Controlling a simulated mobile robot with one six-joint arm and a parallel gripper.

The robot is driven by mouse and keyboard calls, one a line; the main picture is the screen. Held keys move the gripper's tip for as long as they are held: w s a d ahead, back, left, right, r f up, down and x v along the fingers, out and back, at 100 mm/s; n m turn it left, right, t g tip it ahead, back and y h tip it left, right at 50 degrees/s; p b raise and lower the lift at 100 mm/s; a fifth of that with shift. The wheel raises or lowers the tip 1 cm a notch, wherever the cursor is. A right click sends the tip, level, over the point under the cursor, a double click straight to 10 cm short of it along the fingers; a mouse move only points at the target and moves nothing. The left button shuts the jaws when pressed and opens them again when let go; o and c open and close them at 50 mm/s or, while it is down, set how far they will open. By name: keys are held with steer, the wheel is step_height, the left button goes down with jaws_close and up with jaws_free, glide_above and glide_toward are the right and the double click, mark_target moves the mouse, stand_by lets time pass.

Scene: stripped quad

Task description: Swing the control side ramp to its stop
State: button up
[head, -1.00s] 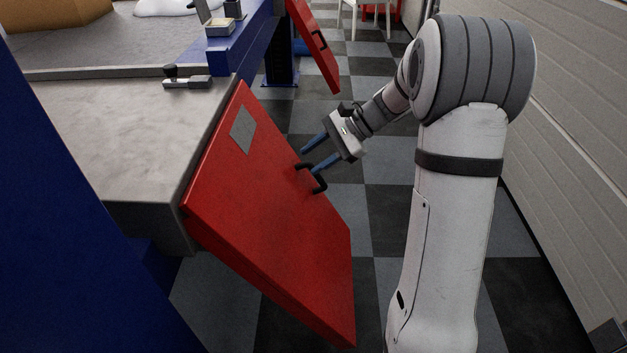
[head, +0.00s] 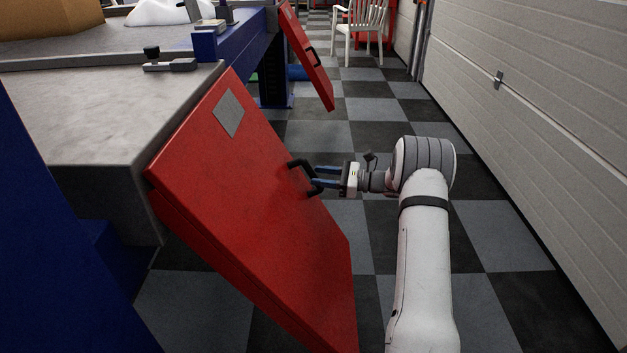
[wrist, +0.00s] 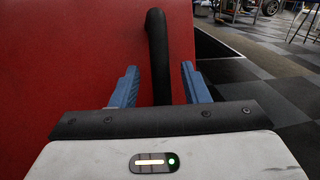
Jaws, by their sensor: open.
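The nearer red ramp (head: 235,190) hangs slanted from the edge of the grey lift platform (head: 110,110), with a grey square patch near its upper edge. A black bow handle (head: 314,188) stands out from its face. My gripper (head: 313,177) is at this handle, its blue fingers pointing left at the ramp. In the wrist view the black handle (wrist: 158,60) passes between the two open blue fingers (wrist: 160,85), with gaps on both sides. The fingers are not closed on it.
A second red ramp (head: 306,60) with a black handle hangs farther back. A white chair (head: 362,25) stands beyond on the checkered floor. A pale panelled wall (head: 540,100) runs along the right. A blue post (head: 45,250) is at the near left.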

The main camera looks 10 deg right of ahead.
mark_target(312, 175)
steer(key=shift+b+x, duration=0.35)
steer(key=shift+x, duration=1.35)
steer(key=shift+f, duration=0.1)
jaws_close()
